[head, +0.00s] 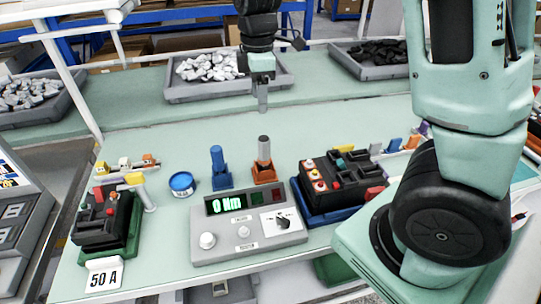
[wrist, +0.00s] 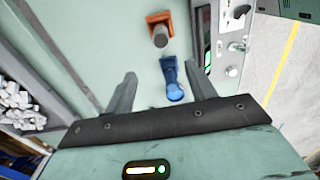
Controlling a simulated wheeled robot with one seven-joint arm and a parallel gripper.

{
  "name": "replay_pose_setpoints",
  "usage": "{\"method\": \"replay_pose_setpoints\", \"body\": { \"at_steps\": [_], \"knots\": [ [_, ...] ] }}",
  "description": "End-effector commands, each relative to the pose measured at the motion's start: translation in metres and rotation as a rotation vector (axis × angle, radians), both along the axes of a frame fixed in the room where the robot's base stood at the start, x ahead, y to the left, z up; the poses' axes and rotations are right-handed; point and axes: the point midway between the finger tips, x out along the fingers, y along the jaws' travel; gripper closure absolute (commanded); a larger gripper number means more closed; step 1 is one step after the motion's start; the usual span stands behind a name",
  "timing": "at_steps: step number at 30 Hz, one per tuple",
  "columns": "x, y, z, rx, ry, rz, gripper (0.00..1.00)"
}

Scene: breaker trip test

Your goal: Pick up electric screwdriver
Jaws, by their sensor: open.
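Two upright tools that look like screwdrivers stand in holders on the green bench. One is a blue tool (head: 217,158) in a blue holder; the other is a grey-topped tool (head: 264,150) in an orange holder (head: 265,173). I cannot tell which is the electric screwdriver. My gripper (head: 262,103) is open and empty, above the bench and behind both tools in the head view. In the wrist view my gripper (wrist: 158,84) has the blue tool (wrist: 174,91) between its fingers in the picture, closer to the right finger. The grey-topped tool (wrist: 160,38) shows farther up, beyond the fingertips.
A torque tester (head: 247,224) reading 0 Nm stands in front of the tools. A blue tin (head: 182,184) is to their left. Breaker units stand on a green base (head: 122,240) at left and a blue tray (head: 335,212) at right. Parts trays line the back.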

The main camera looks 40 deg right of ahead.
Motion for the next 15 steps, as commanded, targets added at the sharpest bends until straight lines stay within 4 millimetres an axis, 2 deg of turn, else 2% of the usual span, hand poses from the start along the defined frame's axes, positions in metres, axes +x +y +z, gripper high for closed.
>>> {"method": "replay_pose_setpoints", "body": {
  "at_steps": [4, 7, 15],
  "knots": [
    [0.002, -0.004, -0.003, -0.005, 0.002, 0.009, 0.44],
    [0.001, -0.005, -0.015, -0.005, 0.005, 0.009, 0.44],
    [0.0, -0.005, -0.07, -0.006, 0.007, 0.006, 0.44]
  ]
}}
